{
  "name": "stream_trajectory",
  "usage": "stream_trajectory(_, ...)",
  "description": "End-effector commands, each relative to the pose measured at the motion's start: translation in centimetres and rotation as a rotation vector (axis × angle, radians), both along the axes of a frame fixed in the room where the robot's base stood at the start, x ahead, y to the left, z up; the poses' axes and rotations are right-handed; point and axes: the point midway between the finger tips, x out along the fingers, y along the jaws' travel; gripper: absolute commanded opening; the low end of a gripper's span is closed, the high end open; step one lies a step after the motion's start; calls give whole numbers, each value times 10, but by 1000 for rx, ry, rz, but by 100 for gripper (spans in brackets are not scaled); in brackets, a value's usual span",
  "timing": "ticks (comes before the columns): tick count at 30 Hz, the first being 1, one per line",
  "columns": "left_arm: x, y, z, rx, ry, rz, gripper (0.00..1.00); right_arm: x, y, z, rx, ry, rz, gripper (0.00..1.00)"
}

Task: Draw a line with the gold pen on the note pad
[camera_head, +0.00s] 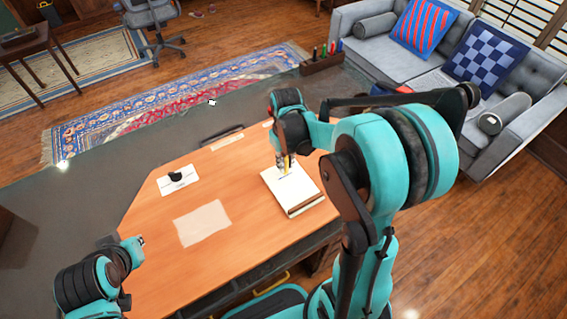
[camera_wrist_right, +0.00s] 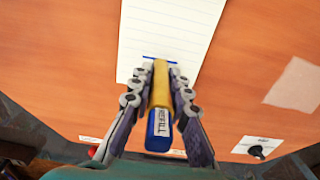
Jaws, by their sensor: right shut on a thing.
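The note pad (camera_head: 305,190) lies on the orange desk top; its white lined page also shows in the right wrist view (camera_wrist_right: 190,22). The gold pen (camera_wrist_right: 160,82), yellow with a blue end, is between the fingers of my right gripper (camera_wrist_right: 160,72), which is shut on it. In the head view my right gripper (camera_head: 285,163) is over the far part of the pad. A short blue line (camera_wrist_right: 147,57) crosses the page at the pen's far end; the tip's exact contact is hidden. My left gripper (camera_head: 136,243) is over the desk's left side, its fingers unclear.
A blank sheet (camera_head: 202,222) and a white card with a black object (camera_head: 179,184) lie left of the pad. A pen holder (camera_head: 322,63) with several pens stands on the dark far edge. The desk's near-left area is clear.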

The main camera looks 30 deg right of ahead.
Motion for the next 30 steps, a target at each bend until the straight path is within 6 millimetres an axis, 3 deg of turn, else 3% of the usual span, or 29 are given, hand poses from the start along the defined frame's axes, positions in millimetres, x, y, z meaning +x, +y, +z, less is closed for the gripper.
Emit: stream_trajectory(30,0,0,-2,0,0,0,0,2,-28,0,0,0,0,0)
